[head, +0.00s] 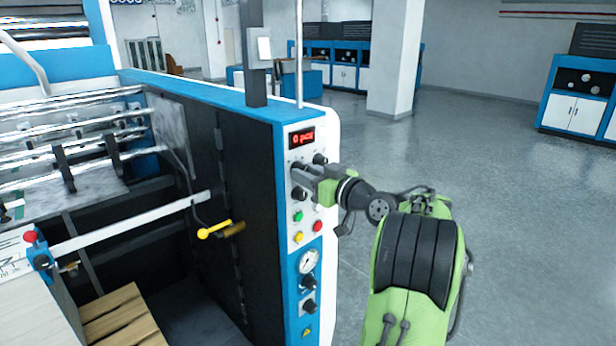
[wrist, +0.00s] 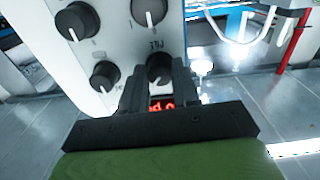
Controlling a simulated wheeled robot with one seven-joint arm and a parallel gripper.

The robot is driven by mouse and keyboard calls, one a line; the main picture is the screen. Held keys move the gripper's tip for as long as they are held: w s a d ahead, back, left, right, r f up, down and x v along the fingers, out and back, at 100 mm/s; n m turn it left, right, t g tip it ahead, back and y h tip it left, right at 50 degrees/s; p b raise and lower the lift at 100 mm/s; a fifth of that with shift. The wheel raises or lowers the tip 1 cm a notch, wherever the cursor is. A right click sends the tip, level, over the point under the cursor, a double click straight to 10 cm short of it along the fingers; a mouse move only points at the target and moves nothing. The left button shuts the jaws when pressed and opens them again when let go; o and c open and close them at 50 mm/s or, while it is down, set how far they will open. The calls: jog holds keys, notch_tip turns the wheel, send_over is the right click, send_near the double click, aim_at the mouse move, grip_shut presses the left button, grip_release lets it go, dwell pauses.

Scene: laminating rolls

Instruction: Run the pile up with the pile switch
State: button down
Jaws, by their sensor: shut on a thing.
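The pile switch, a black rotary knob (wrist: 159,66) on the white control panel (head: 291,247), sits between my fingertips in the wrist view. Small lettering by it is too blurred to read surely. My gripper (head: 298,169) reaches the panel from the right, just below the red display (head: 301,138). In the wrist view my gripper (wrist: 160,78) has its two dark fingers shut on this knob, one on each side. The knob's pointer is mostly hidden. In the head view the gripper covers much of the knob.
Other knobs (wrist: 105,75) sit close around the held one. Below are a green button (head: 298,216), a red button (head: 317,226), a yellow button (head: 299,238) and a gauge (head: 309,262). A yellow-handled lever (head: 215,230) juts out left. Floor to the right is clear.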

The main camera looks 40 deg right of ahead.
jog(key=n+b, duration=0.8)
jog(key=b, duration=0.3)
jog(key=shift+d+n, duration=0.1)
jog(key=shift+n, duration=0.3)
jog(key=c, duration=0.8)
grip_release()
jog(key=shift+s, duration=0.1)
